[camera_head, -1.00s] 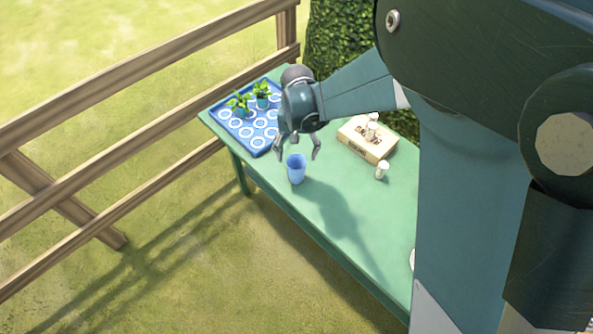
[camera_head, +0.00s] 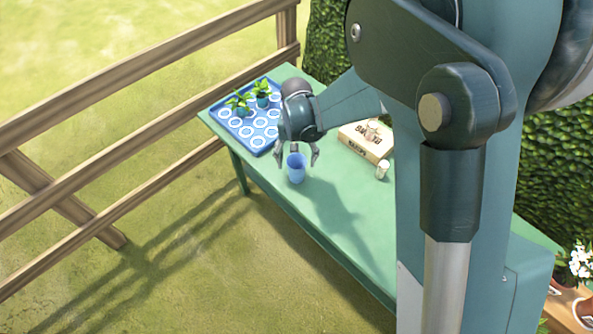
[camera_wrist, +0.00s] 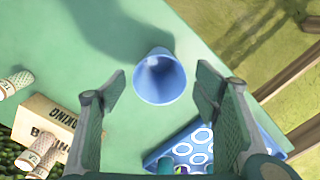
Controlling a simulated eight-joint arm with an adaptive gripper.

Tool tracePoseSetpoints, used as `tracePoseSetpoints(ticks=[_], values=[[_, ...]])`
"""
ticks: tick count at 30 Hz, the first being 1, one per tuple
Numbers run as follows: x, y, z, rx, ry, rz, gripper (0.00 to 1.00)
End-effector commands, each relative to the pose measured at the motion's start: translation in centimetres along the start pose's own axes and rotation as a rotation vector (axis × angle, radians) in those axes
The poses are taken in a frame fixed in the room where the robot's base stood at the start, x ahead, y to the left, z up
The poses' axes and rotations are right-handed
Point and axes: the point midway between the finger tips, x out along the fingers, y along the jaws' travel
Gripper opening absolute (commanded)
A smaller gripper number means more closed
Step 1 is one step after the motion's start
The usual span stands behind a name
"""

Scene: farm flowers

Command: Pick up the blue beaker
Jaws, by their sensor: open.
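The blue beaker (camera_head: 296,169) stands upright on the green table (camera_head: 335,225), close to its front edge. In the wrist view the beaker (camera_wrist: 160,78) shows its open mouth, just ahead of and between my two fingers. My gripper (camera_head: 297,160) is open and empty, low at the beaker, with a finger on either side of it. In the wrist view the fingers of my gripper (camera_wrist: 160,90) are spread wider than the beaker, with a gap on both sides.
A blue tray (camera_head: 219,112) with white rings holds small potted plants (camera_head: 262,93) at the table's far left. A wooden box (camera_head: 366,142) and a small pale cup (camera_head: 383,170) stand to the right. A wooden fence (camera_head: 110,85) runs along the left.

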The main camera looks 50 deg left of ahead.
Motion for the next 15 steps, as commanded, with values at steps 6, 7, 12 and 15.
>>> tracePoseSetpoints(ticks=[6, 7, 12, 15], values=[[1.7, 0.0, 0.0, 0.000, 0.000, 0.000, 0.61], [1.8, 0.0, 0.0, 0.000, 0.000, 0.000, 0.61], [1.9, 0.0, 0.0, 0.000, 0.000, 0.000, 0.61], [1.9, 0.0, 0.0, 0.000, 0.000, 0.000, 0.61]])
